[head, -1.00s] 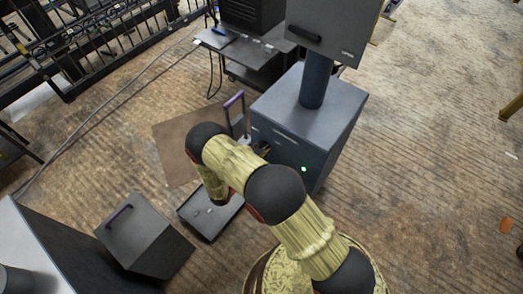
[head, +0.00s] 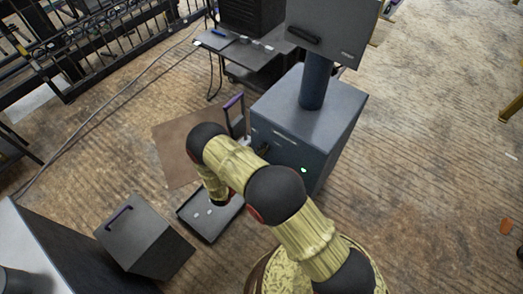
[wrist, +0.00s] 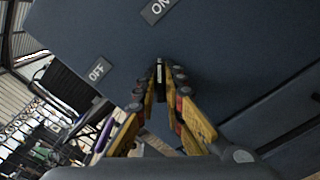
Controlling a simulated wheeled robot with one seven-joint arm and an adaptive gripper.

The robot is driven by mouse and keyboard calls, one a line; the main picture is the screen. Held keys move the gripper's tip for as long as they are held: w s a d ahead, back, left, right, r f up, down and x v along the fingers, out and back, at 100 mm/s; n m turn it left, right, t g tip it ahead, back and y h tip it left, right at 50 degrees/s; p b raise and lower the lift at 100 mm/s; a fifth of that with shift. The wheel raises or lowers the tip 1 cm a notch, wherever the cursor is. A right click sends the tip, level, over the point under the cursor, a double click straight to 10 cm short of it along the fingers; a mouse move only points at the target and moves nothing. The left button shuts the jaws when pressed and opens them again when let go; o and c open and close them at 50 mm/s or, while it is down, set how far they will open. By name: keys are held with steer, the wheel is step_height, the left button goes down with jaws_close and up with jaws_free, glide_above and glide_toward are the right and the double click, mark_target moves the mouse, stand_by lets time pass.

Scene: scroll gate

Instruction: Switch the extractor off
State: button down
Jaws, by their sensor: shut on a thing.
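The extractor is a blue-grey cabinet (head: 325,125) with a thick pipe and a hood above it. A green lamp (head: 304,170) glows on its front. In the wrist view the panel carries an ON label (wrist: 158,10) and an OFF label (wrist: 97,70). My gripper (wrist: 160,76) is shut on a thin, light-edged switch handle (wrist: 159,70) against the panel. The handle is mostly hidden between the fingertips, and its exact angle cannot be told. In the head view my arm hides most of the gripper at the cabinet's front.
An open drawer or tray (head: 205,228) with small pieces lies beneath my arm. A purple-handled panel (head: 235,115) stands left of the cabinet. A dark box (head: 145,240) with a purple handle is at lower left. A cart (head: 250,55) stands behind.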

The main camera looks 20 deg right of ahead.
steer(key=shift+n, duration=0.3)
steer(key=shift+w+a+n+p, duration=0.1)
steer(key=shift+n+p, duration=0.3)
steer(key=shift+n, duration=3.45)
steer(key=shift+w+a+n+p, duration=0.1)
steer(key=shift+n+p, duration=0.25)
steer(key=shift+n, duration=3.5)
steer(key=c, duration=1.9)
jaws_free()
steer(key=shift+s, duration=0.1)
